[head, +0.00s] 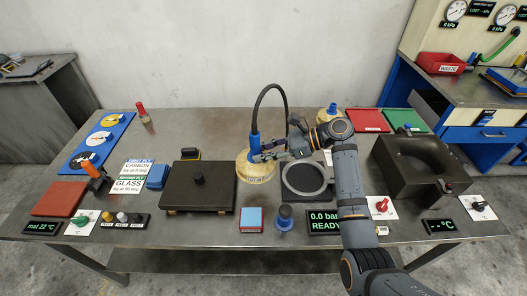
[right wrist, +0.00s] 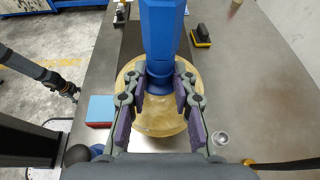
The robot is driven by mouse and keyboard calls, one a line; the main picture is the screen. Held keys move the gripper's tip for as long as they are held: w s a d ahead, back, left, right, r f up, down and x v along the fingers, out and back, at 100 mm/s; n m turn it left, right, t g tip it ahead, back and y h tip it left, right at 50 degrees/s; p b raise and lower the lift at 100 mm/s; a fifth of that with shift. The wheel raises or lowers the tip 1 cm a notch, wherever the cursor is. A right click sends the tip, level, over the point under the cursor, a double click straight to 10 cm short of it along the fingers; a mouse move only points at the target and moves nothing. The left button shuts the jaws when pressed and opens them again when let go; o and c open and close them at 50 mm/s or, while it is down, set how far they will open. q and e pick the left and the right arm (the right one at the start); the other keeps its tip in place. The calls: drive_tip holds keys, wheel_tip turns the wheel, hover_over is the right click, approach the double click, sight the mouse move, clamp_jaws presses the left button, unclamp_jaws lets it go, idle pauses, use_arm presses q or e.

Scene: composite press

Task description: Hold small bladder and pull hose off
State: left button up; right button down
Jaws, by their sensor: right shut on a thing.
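A round, translucent yellow bladder (head: 256,172) sits on the table just left of the grey ring. It also shows in the right wrist view (right wrist: 160,118). A blue fitting (head: 254,143) stands upright on its top, and a black hose (head: 270,87) arches from it to the right. My right gripper (right wrist: 160,78) is shut on the blue fitting, a finger on each side, just above the bladder. A dark arm of mine, with the left gripper's end (right wrist: 74,95), shows at the left of the right wrist view; its jaws are unclear.
A second yellow bladder (head: 328,116) with a blue top stands behind my right arm. A black plate (head: 198,186) lies left, a grey ring (head: 308,192) right, and a dark mould block (head: 418,165) farther right.

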drive_tip(key=shift+f, duration=2.25)
drive_tip(key=shift+f+b, duration=1.05)
drive_tip(key=shift+f, duration=2.45)
use_arm(q)
wheel_tip(320, 180, down, 2)
use_arm(e)
drive_tip(key=shift+r, duration=0.1)
